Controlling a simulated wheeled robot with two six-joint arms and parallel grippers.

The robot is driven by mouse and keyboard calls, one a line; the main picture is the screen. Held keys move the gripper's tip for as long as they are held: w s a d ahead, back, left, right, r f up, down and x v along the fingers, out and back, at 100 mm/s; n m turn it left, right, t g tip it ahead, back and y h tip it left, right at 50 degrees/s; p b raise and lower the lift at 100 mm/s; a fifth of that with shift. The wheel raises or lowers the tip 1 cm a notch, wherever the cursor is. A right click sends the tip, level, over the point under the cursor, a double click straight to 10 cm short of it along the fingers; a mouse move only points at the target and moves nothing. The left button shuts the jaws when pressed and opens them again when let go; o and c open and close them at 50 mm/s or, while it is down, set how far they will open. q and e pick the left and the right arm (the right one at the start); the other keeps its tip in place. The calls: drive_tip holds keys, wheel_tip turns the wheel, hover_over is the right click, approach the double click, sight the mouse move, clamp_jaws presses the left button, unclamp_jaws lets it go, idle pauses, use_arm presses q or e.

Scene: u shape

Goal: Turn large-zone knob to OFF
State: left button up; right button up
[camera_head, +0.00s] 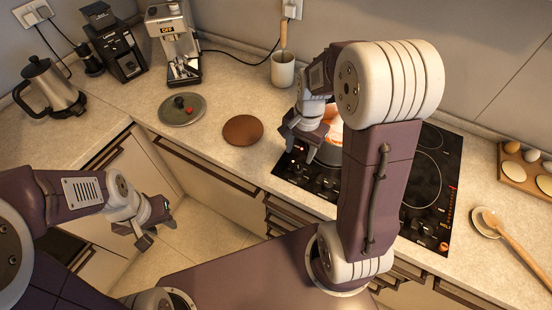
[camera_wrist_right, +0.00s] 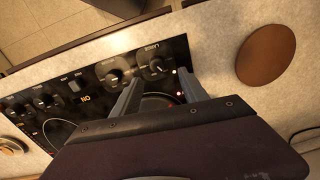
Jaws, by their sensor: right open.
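The black cooktop (camera_head: 420,215) is set in the counter, with a row of control knobs along its near edge. In the right wrist view, a dark knob (camera_wrist_right: 156,66) sits near the panel's end and another knob (camera_wrist_right: 115,76) is beside it. My left gripper (camera_head: 152,232) hangs over the floor, away from the cooktop.
A pot (camera_head: 328,152) with food stands on the cooktop, partly hidden behind my right arm. A brown round mat (camera_head: 243,130) and a lid (camera_head: 182,109) lie left of it. An egg tray (camera_head: 520,178) and wooden spoon (camera_head: 515,240) are at right.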

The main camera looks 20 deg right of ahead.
sight(298, 169)
drive_tip(key=shift+s+d+f, duration=0.15)
drive_tip(key=shift+s+d, duration=0.2)
drive_tip(key=f, duration=0.7)
drive_tip(key=shift+w+a+f, duration=0.2)
drive_tip(key=shift+w+f, duration=0.05)
drive_tip(key=shift+f, duration=0.1)
drive_tip(key=shift+s+d+f, duration=0.1)
drive_tip(key=shift+f, duration=0.4)
clamp_jaws()
